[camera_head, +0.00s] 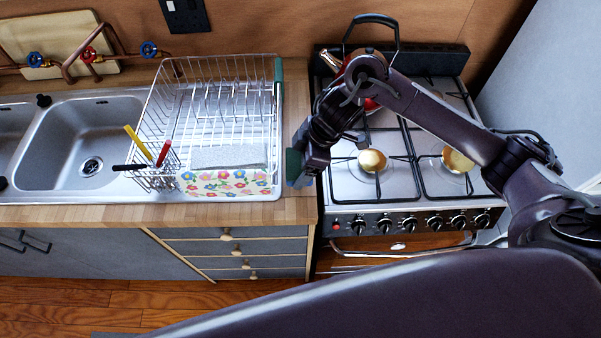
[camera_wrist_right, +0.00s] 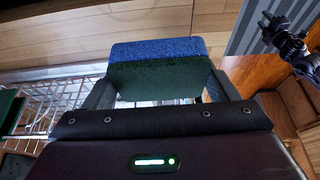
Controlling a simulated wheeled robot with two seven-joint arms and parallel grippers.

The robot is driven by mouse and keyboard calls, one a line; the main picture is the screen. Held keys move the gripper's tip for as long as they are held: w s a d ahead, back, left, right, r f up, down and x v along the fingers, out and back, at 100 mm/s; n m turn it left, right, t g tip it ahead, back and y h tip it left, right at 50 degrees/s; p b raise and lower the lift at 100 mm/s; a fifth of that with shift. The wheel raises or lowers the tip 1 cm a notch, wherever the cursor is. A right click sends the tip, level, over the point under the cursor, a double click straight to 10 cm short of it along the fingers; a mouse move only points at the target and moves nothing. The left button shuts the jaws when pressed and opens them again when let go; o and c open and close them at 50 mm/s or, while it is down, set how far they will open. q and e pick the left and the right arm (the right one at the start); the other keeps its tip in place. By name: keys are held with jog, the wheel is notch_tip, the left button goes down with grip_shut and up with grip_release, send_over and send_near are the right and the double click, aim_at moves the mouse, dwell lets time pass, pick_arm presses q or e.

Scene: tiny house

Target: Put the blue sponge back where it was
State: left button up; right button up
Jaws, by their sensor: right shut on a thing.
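My right gripper (camera_head: 300,168) is shut on the blue sponge (camera_wrist_right: 155,48) and holds it upright between its two fingers. In the right wrist view the sponge shows a bright blue upper band and a dark green lower face. In the head view the sponge (camera_head: 293,165) shows as a small dark green edge at the gripper tip. It is beside the right edge of the dish rack, over the strip of counter between rack and stove.
The wire dish rack (camera_head: 155,110) holds a grey pad (camera_head: 228,157), a flowered piece (camera_head: 225,183) and a cutlery basket with coloured handles. The sink (camera_head: 75,140) is left. The stove (camera_head: 340,185) with a red kettle (camera_head: 352,66) is right. Wooden counter (camera_head: 70,215) is clear in front.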

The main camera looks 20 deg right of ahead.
jog(key=shift+f, duration=2.55)
jog(key=shift+f, duration=0.2)
jog(key=o, duration=0.8)
jog(key=shift+o, duration=0.2)
jog(key=v, duration=1.2)
jog(key=shift+r, duration=0.25)
jog(key=shift+f, duration=0.1)
